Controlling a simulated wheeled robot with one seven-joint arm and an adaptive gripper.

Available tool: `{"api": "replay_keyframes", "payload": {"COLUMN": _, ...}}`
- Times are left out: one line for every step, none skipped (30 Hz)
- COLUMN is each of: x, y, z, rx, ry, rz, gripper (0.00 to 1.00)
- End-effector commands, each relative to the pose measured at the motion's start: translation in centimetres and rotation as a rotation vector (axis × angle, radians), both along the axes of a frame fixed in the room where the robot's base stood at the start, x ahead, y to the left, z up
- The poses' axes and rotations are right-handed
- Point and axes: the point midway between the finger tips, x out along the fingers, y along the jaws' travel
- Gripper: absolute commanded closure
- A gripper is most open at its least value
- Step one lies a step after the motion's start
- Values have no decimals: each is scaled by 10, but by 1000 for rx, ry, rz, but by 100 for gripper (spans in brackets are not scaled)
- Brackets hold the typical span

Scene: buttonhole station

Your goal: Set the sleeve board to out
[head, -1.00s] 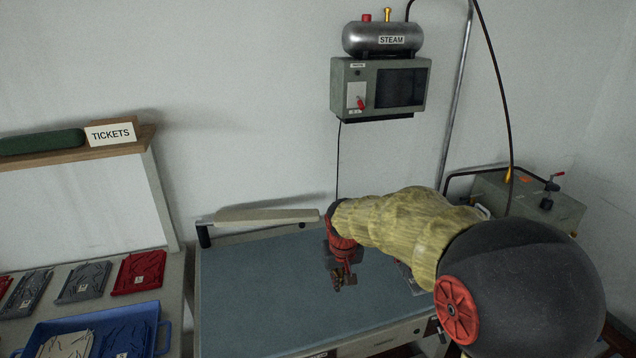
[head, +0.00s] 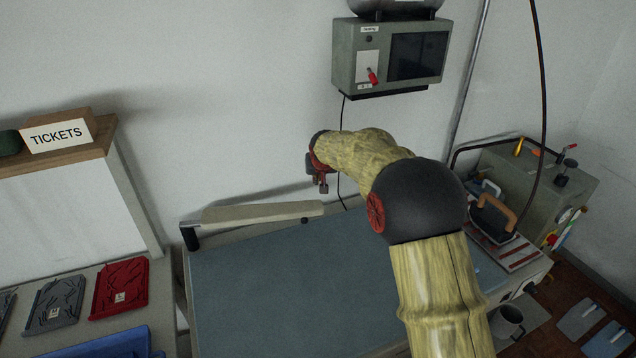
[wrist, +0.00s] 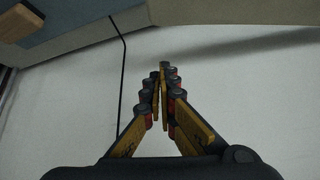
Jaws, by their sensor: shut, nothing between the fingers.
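The sleeve board (head: 258,214) is a long cream padded board on a dark pivot post (head: 191,237) at the back left corner of the pressing table. In the head view it lies along the table's back edge, close to the wall. My gripper (head: 322,187) is raised near the wall, above and just beyond the board's right end, apart from it in the picture. The wrist view shows its fingers (wrist: 163,72) drawn together with nothing between them. A pale band crosses the top of that view; I cannot tell whether it is the board.
The blue-grey table top (head: 285,280) is clear. A steam control box (head: 390,55) hangs on the wall above, its black cable (head: 341,150) running down near my gripper. An iron (head: 493,216) stands at right. Ticket trays (head: 120,288) are at left.

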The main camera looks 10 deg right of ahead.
Motion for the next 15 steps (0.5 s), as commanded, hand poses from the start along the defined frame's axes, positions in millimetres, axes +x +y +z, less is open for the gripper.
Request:
{"api": "replay_keyframes", "payload": {"x": 4, "y": -1, "z": -12, "rx": 0, "ry": 6, "rz": -1, "gripper": 100}}
{"api": "replay_keyframes", "payload": {"x": 7, "y": -1, "z": -15, "rx": 0, "ry": 6, "rz": -1, "gripper": 100}}
{"api": "replay_keyframes", "payload": {"x": 12, "y": -1, "z": -21, "rx": 0, "ry": 6, "rz": -1, "gripper": 100}}
{"api": "replay_keyframes", "payload": {"x": 15, "y": -2, "z": -26, "rx": 0, "ry": 5, "rz": -1, "gripper": 100}}
{"api": "replay_keyframes", "payload": {"x": 19, "y": -2, "z": -30, "rx": 0, "ry": 5, "rz": -1, "gripper": 100}}
{"api": "replay_keyframes", "payload": {"x": 24, "y": -2, "z": -35, "rx": 0, "ry": 5, "rz": -1, "gripper": 100}}
{"api": "replay_keyframes", "payload": {"x": 27, "y": -3, "z": -39, "rx": 0, "ry": 4, "rz": 0, "gripper": 100}}
{"api": "replay_keyframes", "payload": {"x": 30, "y": -3, "z": -43, "rx": 0, "ry": 4, "rz": 0, "gripper": 100}}
{"api": "replay_keyframes", "payload": {"x": 34, "y": -3, "z": -47, "rx": 0, "ry": 4, "rz": 0, "gripper": 100}}
{"api": "replay_keyframes", "payload": {"x": 36, "y": -3, "z": -50, "rx": 0, "ry": 4, "rz": 0, "gripper": 100}}
{"api": "replay_keyframes", "payload": {"x": 39, "y": -4, "z": -54, "rx": 0, "ry": 4, "rz": 0, "gripper": 100}}
{"api": "replay_keyframes", "payload": {"x": 42, "y": -4, "z": -58, "rx": 0, "ry": 5, "rz": 0, "gripper": 100}}
{"api": "replay_keyframes", "payload": {"x": 44, "y": -4, "z": -61, "rx": 0, "ry": 5, "rz": 0, "gripper": 100}}
{"api": "replay_keyframes", "payload": {"x": 47, "y": -4, "z": -64, "rx": 0, "ry": 5, "rz": -1, "gripper": 100}}
{"api": "replay_keyframes", "payload": {"x": 50, "y": -5, "z": -68, "rx": 0, "ry": 5, "rz": 0, "gripper": 100}}
